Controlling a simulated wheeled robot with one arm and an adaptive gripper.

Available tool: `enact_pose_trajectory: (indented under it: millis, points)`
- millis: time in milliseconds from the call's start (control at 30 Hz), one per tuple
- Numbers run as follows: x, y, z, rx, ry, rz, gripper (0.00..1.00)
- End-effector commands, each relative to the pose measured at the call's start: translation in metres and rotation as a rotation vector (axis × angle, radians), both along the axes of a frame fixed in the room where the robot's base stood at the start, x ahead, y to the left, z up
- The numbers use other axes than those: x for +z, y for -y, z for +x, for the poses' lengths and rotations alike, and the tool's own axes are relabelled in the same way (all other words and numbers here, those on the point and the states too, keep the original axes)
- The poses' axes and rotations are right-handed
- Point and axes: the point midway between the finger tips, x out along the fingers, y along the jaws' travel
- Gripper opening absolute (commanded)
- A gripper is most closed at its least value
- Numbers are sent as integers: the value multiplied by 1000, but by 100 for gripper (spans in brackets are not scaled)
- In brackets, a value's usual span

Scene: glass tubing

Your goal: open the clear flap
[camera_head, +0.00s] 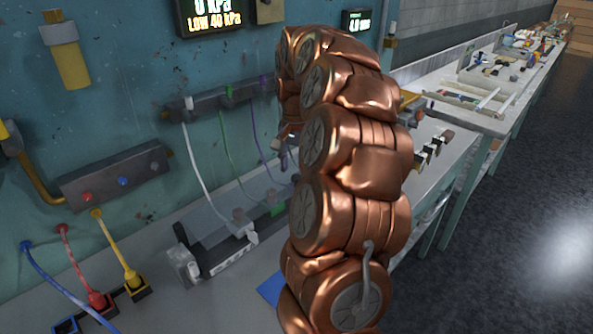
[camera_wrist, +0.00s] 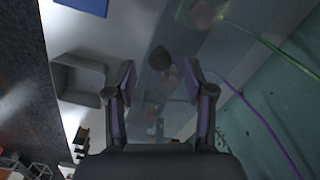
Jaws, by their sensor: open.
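The clear flap (camera_head: 207,222) is a see-through sheet over a long low unit at the foot of the teal wall in the head view. Small knobs stand along the unit. In the wrist view the clear flap (camera_wrist: 143,40) shows as a faint see-through sheet, and its edges are hard to make out. My gripper (camera_wrist: 160,75) is open, with its two fingers apart. A dark round knob (camera_wrist: 160,58) shows between the fingertips; I cannot tell whether they touch it. In the head view my copper arm hides most of the gripper and the unit's right part.
White, green (camera_head: 228,140) and purple tubes hang from a wall manifold (camera_head: 215,100) to the unit. Red, blue and yellow tubes (camera_head: 112,250) run at the left. A blue patch (camera_head: 270,288) lies on the bench. A grey open-sided holder (camera_wrist: 80,78) stands beside the left finger.

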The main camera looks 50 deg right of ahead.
Motion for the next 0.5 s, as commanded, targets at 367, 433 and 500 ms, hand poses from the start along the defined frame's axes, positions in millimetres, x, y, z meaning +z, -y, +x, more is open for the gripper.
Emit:
enact_pose_trajectory:
  millis: [367, 433, 500]
  points:
    - [-24, 0, 0, 0, 0, 0, 54]
    - [-24, 0, 0, 0, 0, 0, 54]
    - [-25, 0, 0, 0, 0, -1, 54]
